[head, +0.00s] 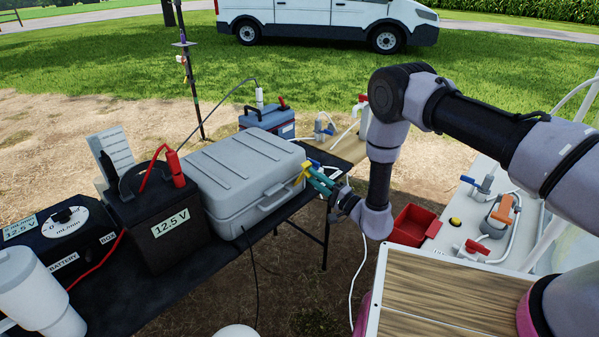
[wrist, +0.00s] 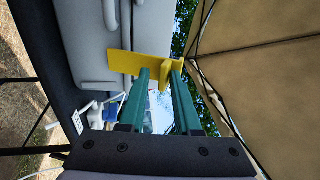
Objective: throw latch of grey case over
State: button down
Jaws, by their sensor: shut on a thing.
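The closed grey case (head: 236,158) lies on the dark table in the head view. Its yellow latch (head: 302,174) sits on the right-hand end. In the wrist view the latch (wrist: 125,64) is a yellow plate with a tab reaching down between the fingers, and the case wall (wrist: 145,32) is behind it. My gripper (head: 313,178) reaches the case from the right with its green fingers. In the wrist view my gripper (wrist: 160,72) has its fingertips at the yellow latch, one on each side of the tab, shut on it. The fingertips partly hide the latch.
A black 12.5 V battery (head: 158,220) stands close left of the case. A blue-grey box (head: 268,122) is behind it. A red tray (head: 411,225) and a white panel with valves (head: 500,215) are to the right. A thin pole (head: 188,70) rises behind.

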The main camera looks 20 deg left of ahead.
jog(key=shift+f, duration=0.2)
jog(key=c, duration=1.2)
grip_release()
jog(key=shift+s+d+f+y, duration=0.15)
jog(key=shift+d+f+y, duration=0.15)
jog(key=shift+f, duration=0.4)
jog(key=shift+s+d+f+y, duration=0.1)
jog(key=shift+d+f+y, duration=0.15)
jog(key=shift+f+y, duration=0.35)
jog(key=shift+s+d+f+y, duration=0.15)
jog(key=shift+d+f+y, duration=0.1)
jog(key=shift+f, duration=0.6)
jog(key=shift+o, duration=0.2)
jog(key=o, duration=0.5)
notch_tip(320, 180, down, 3)
jog(key=shift+a+f+t+y, duration=0.1)
jog(key=shift+f+t+y, duration=0.05)
jog(key=shift+t+y, duration=0.45)
jog(key=shift+o, duration=0.3)
jog(key=shift+f, duration=0.15)
jog(key=shift+w+a+f, duration=0.1)
